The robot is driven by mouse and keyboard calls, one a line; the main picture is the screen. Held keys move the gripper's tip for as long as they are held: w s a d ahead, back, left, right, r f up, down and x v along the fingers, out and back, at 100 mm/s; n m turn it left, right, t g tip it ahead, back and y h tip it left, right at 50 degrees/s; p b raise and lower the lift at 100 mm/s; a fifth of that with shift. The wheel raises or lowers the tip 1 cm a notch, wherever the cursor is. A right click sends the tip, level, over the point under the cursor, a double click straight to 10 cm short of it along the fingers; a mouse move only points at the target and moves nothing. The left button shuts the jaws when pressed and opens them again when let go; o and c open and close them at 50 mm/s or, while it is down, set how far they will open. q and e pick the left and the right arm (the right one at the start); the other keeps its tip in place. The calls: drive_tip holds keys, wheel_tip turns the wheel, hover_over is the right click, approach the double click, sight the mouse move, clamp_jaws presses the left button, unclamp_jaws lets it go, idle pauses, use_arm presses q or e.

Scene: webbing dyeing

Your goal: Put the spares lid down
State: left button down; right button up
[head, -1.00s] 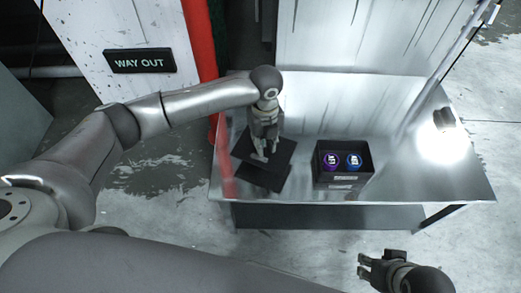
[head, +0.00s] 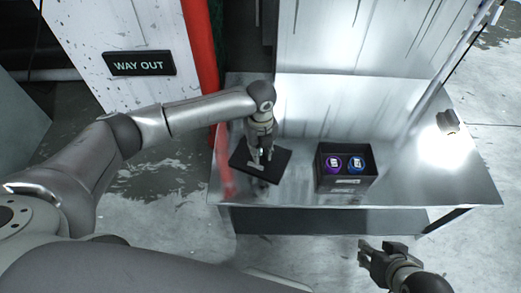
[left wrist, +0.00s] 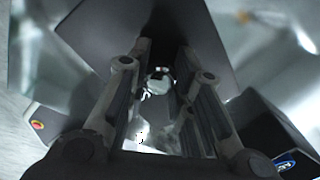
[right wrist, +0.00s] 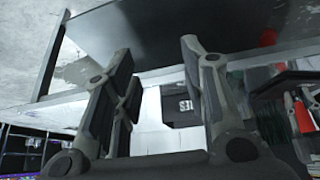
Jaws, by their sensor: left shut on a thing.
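The spares lid is a flat black square plate (head: 278,160) at the left end of the metal table in the head view. My left gripper (head: 258,160) is shut on it from above, at a handle that is mostly hidden by the fingers. The lid also fills the top of the left wrist view (left wrist: 100,30). It lies very close to the tabletop; I cannot tell whether it touches. The open black spares box (head: 346,182) stands to the right, with a purple and a blue round-topped item inside. My right gripper (head: 362,254) is open and empty in front of the table.
The metal table (head: 420,185) has bare room to the right of the box. A red pole (head: 202,70) and a white panel with a WAY OUT sign (head: 138,63) are behind left.

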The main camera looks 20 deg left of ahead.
use_arm(q)
drive_tip(key=c, duration=1.3)
unclamp_jaws()
drive_tip(key=shift+f, duration=0.1)
